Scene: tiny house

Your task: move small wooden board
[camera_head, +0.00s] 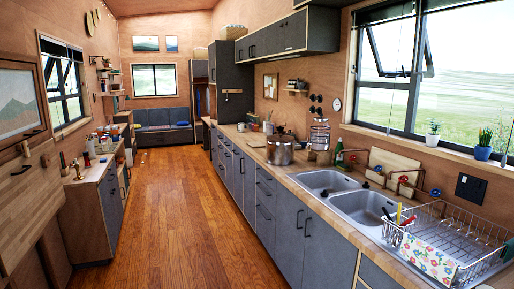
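A pale wooden board (392,162) leans against the wall behind the double sink, under the big window on the right. It looks like a cutting board, and the taps partly cover its lower part. I cannot tell whether a second, smaller board stands with it. Neither of my grippers is in view, and no gripper touches the board.
The sink (365,206) lies in front of the board, with a wire dish rack (455,232) and a patterned cloth (428,258) to its right. A metal pot (280,151) stands farther along the counter. The wooden floor (180,225) is clear between the counters.

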